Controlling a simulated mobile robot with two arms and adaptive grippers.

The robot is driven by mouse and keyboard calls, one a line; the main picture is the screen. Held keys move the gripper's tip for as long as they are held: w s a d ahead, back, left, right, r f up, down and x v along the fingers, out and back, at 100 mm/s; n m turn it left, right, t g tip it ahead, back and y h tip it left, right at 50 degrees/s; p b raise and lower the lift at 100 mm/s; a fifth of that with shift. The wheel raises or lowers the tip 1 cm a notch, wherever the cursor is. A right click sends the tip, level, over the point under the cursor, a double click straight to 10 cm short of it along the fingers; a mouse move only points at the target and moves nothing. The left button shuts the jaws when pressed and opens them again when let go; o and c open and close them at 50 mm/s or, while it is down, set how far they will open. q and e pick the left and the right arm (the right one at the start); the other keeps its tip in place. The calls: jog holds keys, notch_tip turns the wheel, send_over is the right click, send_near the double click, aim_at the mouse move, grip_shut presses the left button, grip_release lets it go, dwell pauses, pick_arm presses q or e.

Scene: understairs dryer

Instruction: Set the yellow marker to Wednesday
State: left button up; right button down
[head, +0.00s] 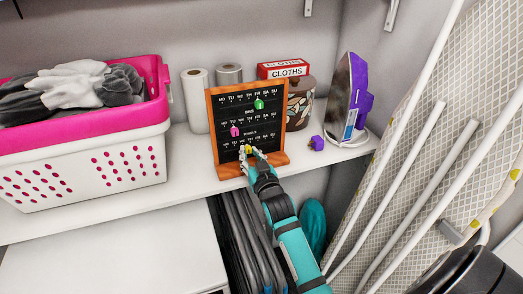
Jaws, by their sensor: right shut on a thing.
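The orange-framed black day board (213,122) stands on the white shelf, leaning slightly back, with three rows of weekday letters. The yellow marker (249,149) is on the lowest row, near the middle of the board; the fingers partly cover it and I cannot tell which day it is at. My right gripper (253,153) is shut on the yellow marker, reaching up from below in front of the board. A green marker (259,104) is on the top row towards the right, and a pink marker (235,131) is on the middle row towards the left. My left gripper is out of view.
A pink-rimmed white laundry basket (85,170) stands left of the board. Paper rolls (195,100), a patterned canister (301,100) and a red cloths box (284,69) stand behind it.

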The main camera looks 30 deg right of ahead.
jog(key=shift+w+a, duration=0.2)
jog(key=shift+a, duration=0.7)
jog(key=shift+s+d, duration=0.1)
jog(key=shift+d, duration=0.3)
jog(key=c, duration=1.2)
grip_release()
jog(key=shift+a, duration=0.15)
jog(key=shift+s, duration=0.1)
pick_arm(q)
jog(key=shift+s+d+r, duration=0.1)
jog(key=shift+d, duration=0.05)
pick_arm(e)
jog(key=v, duration=1.1)
jog(key=shift+s, duration=0.4)
jog(key=shift+a, duration=0.15)
